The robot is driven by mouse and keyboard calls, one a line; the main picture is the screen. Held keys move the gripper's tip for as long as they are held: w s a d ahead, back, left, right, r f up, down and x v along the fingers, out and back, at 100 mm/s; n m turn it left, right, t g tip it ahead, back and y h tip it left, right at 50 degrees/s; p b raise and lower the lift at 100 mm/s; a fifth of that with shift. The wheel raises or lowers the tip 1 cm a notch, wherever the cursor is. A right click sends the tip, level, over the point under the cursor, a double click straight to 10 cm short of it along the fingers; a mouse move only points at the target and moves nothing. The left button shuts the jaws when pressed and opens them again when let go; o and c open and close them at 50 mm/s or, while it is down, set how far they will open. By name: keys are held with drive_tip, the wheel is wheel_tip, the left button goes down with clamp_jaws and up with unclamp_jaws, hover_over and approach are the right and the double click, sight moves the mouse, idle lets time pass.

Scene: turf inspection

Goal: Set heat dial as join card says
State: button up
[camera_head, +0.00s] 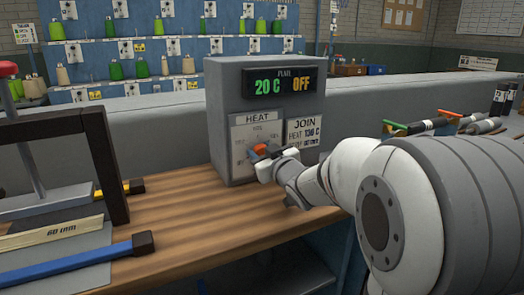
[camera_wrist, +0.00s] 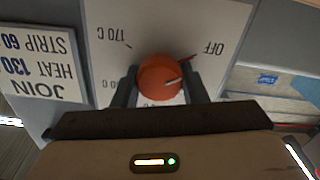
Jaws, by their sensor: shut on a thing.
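The orange heat dial (camera_head: 260,148) is on the front of the grey box (camera_head: 222,110), on a white HEAT plate (camera_head: 243,131). The box's display (camera_head: 277,85) reads 20 C and OFF. My gripper (camera_head: 264,156) is shut on the dial. In the wrist view, upside down, one finger stands on each side of the dial (camera_wrist: 157,70). A red line beside the dial points towards OFF. The join card (camera_head: 303,132), right of the plate, appears to read HEAT 130 C and STRIP 60.
The box stands on a wooden bench (camera_head: 180,215). A dark frame (camera_head: 105,165) with a red-knobbed lever and a blue bar (camera_head: 75,262) are at the left. Pens or tools (camera_head: 430,125) lie at the right behind my arm. Bottle shelves are behind.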

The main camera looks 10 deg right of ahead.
drive_tip(key=shift+c, duration=0.7)
